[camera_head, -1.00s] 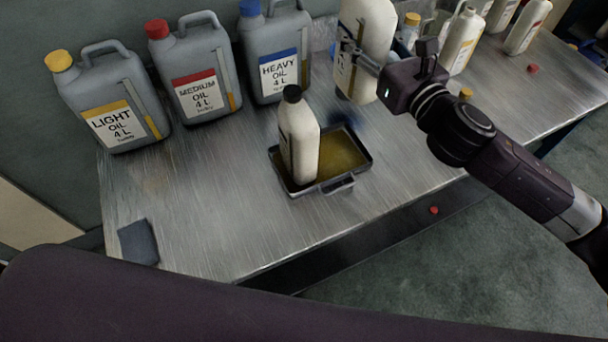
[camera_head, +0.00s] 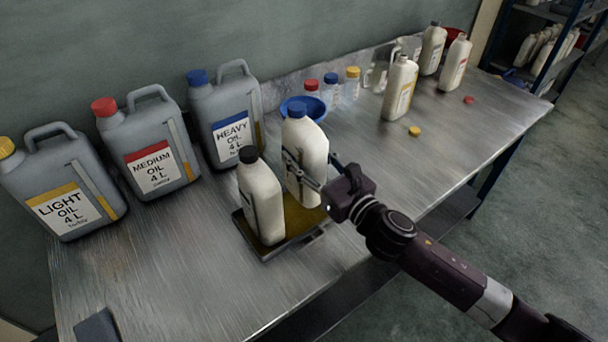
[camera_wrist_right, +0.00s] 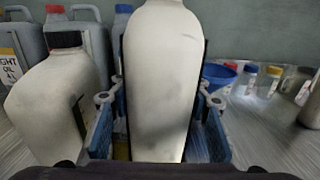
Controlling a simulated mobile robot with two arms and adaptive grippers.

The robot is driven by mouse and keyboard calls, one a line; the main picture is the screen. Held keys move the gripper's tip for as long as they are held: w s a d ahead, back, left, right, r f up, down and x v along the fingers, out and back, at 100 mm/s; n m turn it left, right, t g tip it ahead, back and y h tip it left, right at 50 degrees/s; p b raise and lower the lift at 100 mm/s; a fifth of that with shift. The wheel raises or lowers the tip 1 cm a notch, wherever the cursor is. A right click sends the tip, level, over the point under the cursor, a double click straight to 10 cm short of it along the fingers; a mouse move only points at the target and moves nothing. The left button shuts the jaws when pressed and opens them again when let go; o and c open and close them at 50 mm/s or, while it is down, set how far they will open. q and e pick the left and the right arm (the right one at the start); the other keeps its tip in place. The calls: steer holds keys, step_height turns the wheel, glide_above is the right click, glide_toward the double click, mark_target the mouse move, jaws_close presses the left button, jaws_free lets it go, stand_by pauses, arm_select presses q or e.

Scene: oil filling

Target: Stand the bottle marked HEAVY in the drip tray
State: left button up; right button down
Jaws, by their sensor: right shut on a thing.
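A white bottle with a blue cap (camera_head: 306,160) is in my right gripper (camera_head: 308,178), which is shut around its sides. It is upright at the right part of the drip tray (camera_head: 287,248); I cannot tell whether its base touches the tray. In the right wrist view the bottle (camera_wrist_right: 163,85) fills the middle between the fingers (camera_wrist_right: 160,105). No HEAVY label shows on its visible side. A white bottle with a black cap (camera_head: 261,200) stands in the tray's left part, close beside it. My left gripper is not in view.
Grey cans marked LIGHT (camera_head: 62,195), MEDIUM (camera_head: 148,150) and HEAVY (camera_head: 228,118) stand along the wall. A blue funnel (camera_head: 304,107) and small capped jars (camera_head: 330,90) are behind the held bottle. More white bottles (camera_head: 399,88) stand farther right. Loose caps (camera_head: 414,131) lie on the bench.

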steer(key=shift+f+b, duration=0.5)
steer(key=shift+f, duration=2.15)
steer(key=c, duration=1.5)
jaws_free()
steer(key=shift+f, duration=0.3)
steer(key=o, duration=0.4)
steer(key=shift+r, duration=0.1)
steer(key=shift+r, duration=0.2)
steer(key=shift+b+v, duration=1.1)
steer(key=shift+v, duration=5)
